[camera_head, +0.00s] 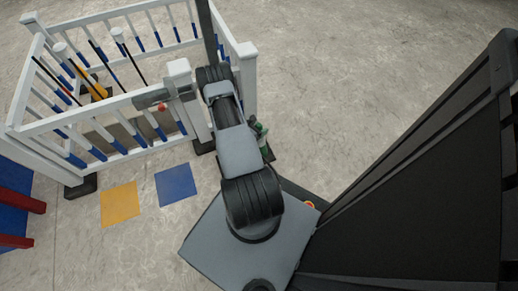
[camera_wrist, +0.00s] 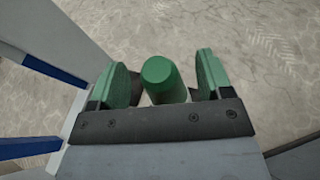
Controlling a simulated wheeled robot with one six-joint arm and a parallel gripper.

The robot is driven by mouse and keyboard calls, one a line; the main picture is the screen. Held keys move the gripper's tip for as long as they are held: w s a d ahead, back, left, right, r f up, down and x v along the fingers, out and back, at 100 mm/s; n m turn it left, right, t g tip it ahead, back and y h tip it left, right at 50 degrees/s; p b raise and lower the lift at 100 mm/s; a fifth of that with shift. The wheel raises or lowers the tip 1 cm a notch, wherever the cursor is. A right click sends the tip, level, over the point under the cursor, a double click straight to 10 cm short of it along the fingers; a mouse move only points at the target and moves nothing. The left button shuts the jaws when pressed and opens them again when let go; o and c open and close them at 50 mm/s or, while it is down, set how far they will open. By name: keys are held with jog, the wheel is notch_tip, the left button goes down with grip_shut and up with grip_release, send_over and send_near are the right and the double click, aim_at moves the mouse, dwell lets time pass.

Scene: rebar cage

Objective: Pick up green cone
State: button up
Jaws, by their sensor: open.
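The green cone (camera_wrist: 162,82) stands between the two fingers of my gripper (camera_wrist: 163,68) in the wrist view, its flat round top facing the camera. My gripper is open, with a green-padded finger on each side of the cone. A gap shows between the cone and each finger. The cone's lower part is hidden by the gripper's dark front plate. In the head view my gripper (camera_head: 262,131) is a small green and dark patch just right of my arm, and I cannot tell the cone from the finger pads there.
A white railing enclosure (camera_head: 88,122) with blue-ended bars stands at the left, its near corner post close to my arm. A yellow floor square (camera_head: 118,204) and a blue floor square (camera_head: 176,184) lie in front of it. The concrete floor (camera_head: 350,90) to the right is clear.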

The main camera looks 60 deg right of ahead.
jog(key=shift+s+d, duration=0.1)
jog(key=shift+d, duration=0.15)
grip_shut()
dwell(0.6)
